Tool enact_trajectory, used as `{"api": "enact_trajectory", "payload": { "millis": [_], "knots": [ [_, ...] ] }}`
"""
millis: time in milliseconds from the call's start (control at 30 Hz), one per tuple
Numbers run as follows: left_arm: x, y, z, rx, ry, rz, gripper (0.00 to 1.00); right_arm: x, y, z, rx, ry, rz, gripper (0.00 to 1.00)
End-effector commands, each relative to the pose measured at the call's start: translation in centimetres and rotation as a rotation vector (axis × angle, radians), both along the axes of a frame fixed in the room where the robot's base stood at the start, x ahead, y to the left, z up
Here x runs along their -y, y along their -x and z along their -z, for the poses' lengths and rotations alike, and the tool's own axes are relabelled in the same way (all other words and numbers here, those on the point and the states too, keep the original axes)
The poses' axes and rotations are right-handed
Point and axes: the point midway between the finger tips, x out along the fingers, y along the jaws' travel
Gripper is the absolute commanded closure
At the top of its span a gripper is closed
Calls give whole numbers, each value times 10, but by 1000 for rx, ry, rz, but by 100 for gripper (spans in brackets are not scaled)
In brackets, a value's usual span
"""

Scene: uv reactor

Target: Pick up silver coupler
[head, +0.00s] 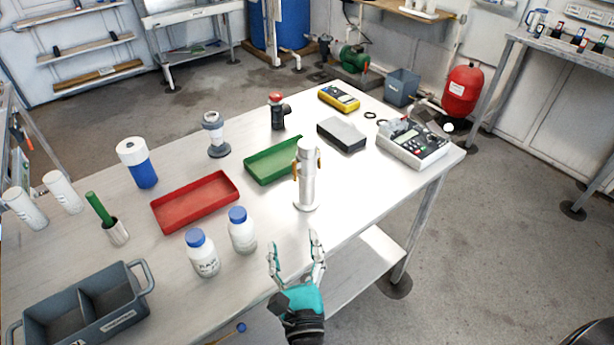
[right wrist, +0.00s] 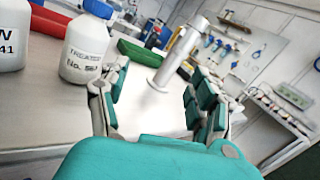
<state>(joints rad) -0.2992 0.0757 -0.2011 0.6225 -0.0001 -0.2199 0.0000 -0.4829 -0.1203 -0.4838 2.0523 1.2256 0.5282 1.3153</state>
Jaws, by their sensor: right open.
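The silver coupler (head: 307,182) stands upright near the front edge of the table, with orange-brown levers on its sides and a round foot. It also shows in the right wrist view (right wrist: 178,58), beyond my fingers and between them. My right gripper (head: 294,242) is open and empty, in front of the coupler at the table's front edge. Its fingers point toward the coupler, with a gap between. It also shows in the right wrist view (right wrist: 157,78). My left gripper is not in view.
Two white bottles with blue caps (head: 242,232) (head: 202,255) stand left of my right gripper. A green tray (head: 262,172) and red tray (head: 172,222) lie left of the coupler. A dark grey box (head: 341,136) and a meter device (head: 414,146) lie behind, to the right.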

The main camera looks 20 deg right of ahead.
Motion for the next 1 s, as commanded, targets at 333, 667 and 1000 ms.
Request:
{"api": "enact_trajectory", "payload": {
  "millis": [333, 667, 1000],
  "knots": [
    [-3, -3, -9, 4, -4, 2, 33, 23, -12, 15, -28, -257, 140, 36],
    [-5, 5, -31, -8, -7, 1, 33, 45, -80, 14, -27, -250, 137, 36],
    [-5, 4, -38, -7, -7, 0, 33, 56, -112, 17, -30, -250, 136, 36]
  ]
}}
